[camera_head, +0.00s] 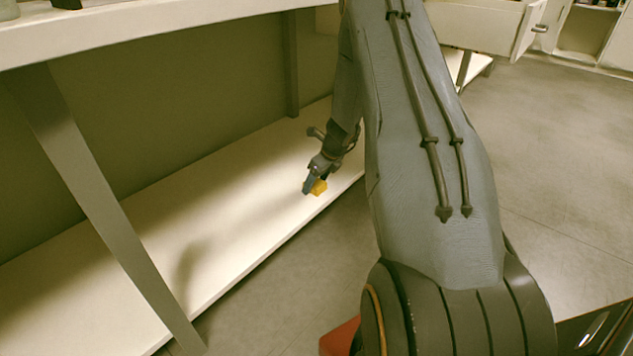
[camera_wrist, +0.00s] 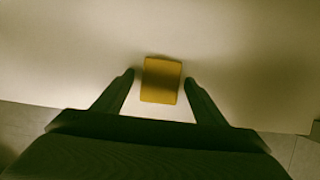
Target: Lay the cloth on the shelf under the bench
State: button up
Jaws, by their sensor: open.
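The cloth (camera_head: 319,187) is a small yellow piece on the white shelf (camera_head: 230,205) under the bench (camera_head: 150,28), near the shelf's front edge. It also shows in the wrist view (camera_wrist: 161,80) as a yellow rectangle on the pale shelf surface. My gripper (camera_head: 309,188) is low over the shelf, right at the cloth. In the wrist view my gripper (camera_wrist: 160,85) has its two fingers apart, one on each side of the cloth, with a gap on both sides. The cloth's far side is partly hidden by the gripper in the head view.
A slanted grey bench leg (camera_head: 100,200) stands at the shelf's front left. A post (camera_head: 290,65) stands at the back. The shelf left of the gripper is bare. An open drawer (camera_head: 490,27) is at the upper right, with clear floor (camera_head: 560,170) below.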

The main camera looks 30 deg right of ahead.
jog(key=p+v, duration=0.6)
jog(key=v, duration=0.6)
jog(key=shift+r+p, duration=0.2)
jog(key=shift+p, duration=0.15)
jog(key=shift+w, duration=0.1)
